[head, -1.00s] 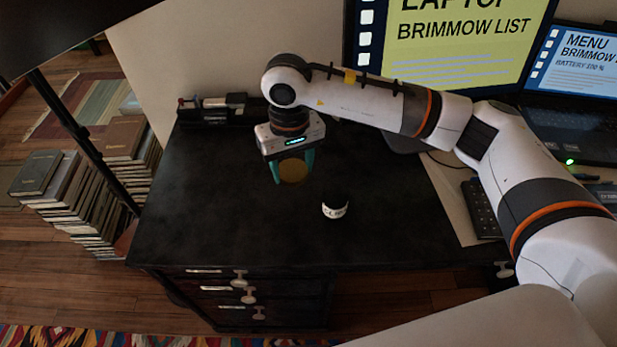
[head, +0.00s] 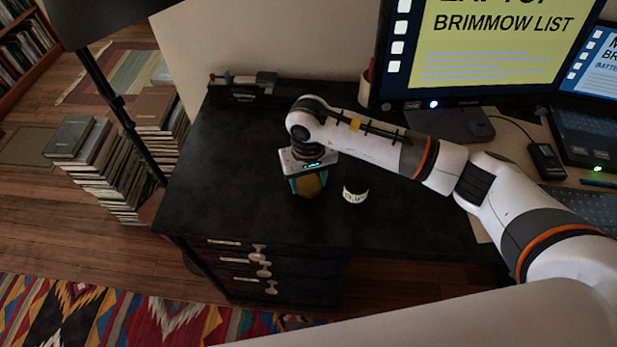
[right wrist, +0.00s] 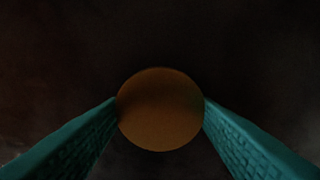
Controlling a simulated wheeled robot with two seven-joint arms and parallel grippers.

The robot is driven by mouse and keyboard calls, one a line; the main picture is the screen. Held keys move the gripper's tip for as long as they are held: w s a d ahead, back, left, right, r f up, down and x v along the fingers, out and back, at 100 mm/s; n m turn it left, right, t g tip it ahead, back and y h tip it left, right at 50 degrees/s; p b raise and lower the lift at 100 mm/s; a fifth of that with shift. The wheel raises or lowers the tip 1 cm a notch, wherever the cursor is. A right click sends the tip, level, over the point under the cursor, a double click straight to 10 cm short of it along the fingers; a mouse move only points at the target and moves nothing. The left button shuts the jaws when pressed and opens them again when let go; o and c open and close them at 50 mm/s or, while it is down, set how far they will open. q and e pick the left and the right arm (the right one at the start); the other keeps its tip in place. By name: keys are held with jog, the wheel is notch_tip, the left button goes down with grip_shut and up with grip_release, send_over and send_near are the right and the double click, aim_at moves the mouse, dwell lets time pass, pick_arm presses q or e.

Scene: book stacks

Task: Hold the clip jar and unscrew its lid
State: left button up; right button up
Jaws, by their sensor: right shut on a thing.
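The clip jar (head: 355,196) is small and dark with a white, partly readable label. It stands upright on the black desk, and no lid shows on it. My right gripper (head: 308,188) is left of the jar, pointing down, its teal fingers shut on a round brown lid (head: 311,184). In the right wrist view the lid (right wrist: 160,110) sits between both fingertips as a plain disc. The gripper is low over the desk; I cannot tell whether the lid touches the desktop. My left gripper is not in view.
The black desk (head: 235,180) is clear left of my gripper. A dark organizer (head: 243,88) stands at its back left. A monitor (head: 490,50) and a laptop (head: 590,110) stand to the right. Book stacks (head: 105,165) rest on the floor at left.

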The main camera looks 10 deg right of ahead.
aim_at(308, 184)
jog(key=shift+f+b, duration=0.15)
jog(key=shift+b, duration=0.15)
jog(key=o, duration=1.1)
jog(key=shift+r+p, duration=0.25)
jog(key=shift+p, duration=0.1)
jog(key=shift+r, duration=0.3)
notch_tip(308, 184, up, 11)
jog(key=shift+r+b, duration=0.2)
jog(key=shift+b, duration=0.65)
